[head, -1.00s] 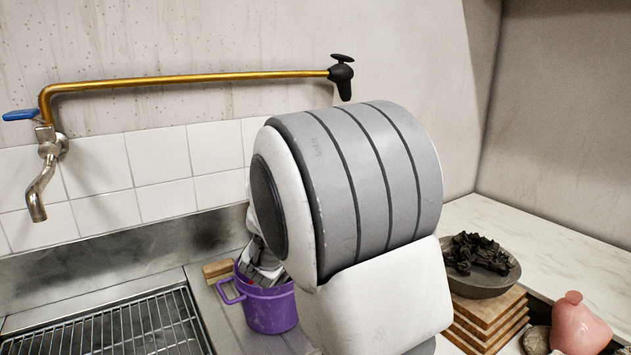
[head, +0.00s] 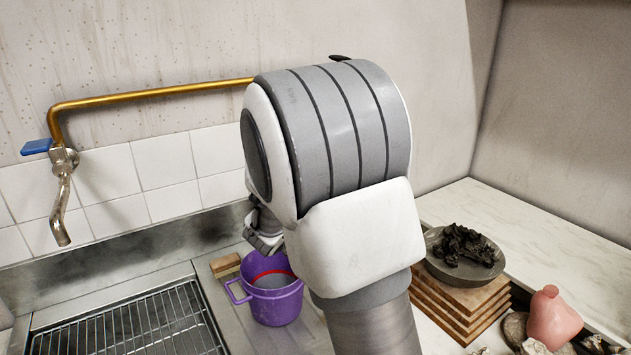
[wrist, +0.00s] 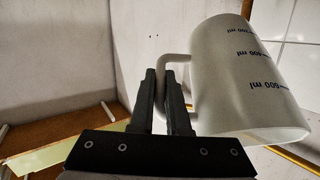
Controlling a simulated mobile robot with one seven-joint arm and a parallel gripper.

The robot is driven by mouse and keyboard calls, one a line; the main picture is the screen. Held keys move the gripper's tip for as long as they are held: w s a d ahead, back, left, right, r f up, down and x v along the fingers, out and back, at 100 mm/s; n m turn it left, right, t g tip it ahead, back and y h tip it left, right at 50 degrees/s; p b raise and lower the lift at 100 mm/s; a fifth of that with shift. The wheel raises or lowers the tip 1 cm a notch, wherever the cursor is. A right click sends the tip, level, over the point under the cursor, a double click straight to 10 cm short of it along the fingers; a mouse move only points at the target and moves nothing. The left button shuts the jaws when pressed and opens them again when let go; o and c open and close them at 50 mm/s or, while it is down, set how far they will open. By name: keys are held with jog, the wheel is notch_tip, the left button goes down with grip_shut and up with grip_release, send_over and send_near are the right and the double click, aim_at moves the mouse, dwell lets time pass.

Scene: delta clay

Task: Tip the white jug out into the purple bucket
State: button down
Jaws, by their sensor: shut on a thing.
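The purple bucket (head: 277,308) stands upright on the metal counter right of the sink rack, in the head view. A red ring and a grey inside show at its mouth. My gripper (wrist: 165,88) is shut on the handle of the white jug (wrist: 225,80) in the wrist view. The jug has dark ml marks, and its higher numbers lie toward the lower end of the picture. Its inside is not visible. In the head view my arm hides the jug and most of the gripper; part of my wrist shows just above and behind the bucket.
A wire rack (head: 130,325) covers the sink at left. A brass tap pipe (head: 150,93) runs along the wall above. A wooden block (head: 226,265) lies behind the bucket. At right are a bowl of dark pieces (head: 463,262) on stacked boards and a pink vase (head: 553,318).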

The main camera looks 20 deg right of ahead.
jog(key=shift+r+g+y+p, duration=0.6)
jog(key=shift+g+p, duration=0.1)
jog(key=shift+p, duration=1.75)
jog(key=shift+g+y+p, duration=0.3)
jog(key=shift+p, duration=0.7)
jog(key=g+y+p, duration=0.1)
jog(key=p, duration=0.4)
jog(key=shift+r, duration=0.1)
jog(key=g+y+p, duration=0.1)
jog(key=p, duration=0.3)
jog(key=shift+s+a, duration=0.1)
jog(key=shift+s, duration=0.05)
jog(key=shift+f+g+p, duration=0.25)
jog(key=shift+g+p, duration=0.05)
jog(key=shift+p, duration=0.3)
jog(key=shift+s+a+f+y, duration=0.1)
jog(key=shift+f+y, duration=0.15)
jog(key=shift+y, duration=0.05)
jog(key=shift+s+a+f+g+y, duration=0.1)
jog(key=shift+s+f+g+y, duration=0.05)
jog(key=shift+g+y, duration=0.3)
jog(key=shift+s+a+f+g+y, duration=0.15)
jog(key=shift+g+y, duration=0.2)
jog(key=shift+g, duration=0.2)
jog(key=shift+s+a+f+g+y, duration=0.2)
jog(key=shift+s+f+g+y, duration=0.15)
jog(key=shift+g+y, duration=0.3)
jog(key=shift+a, duration=0.1)
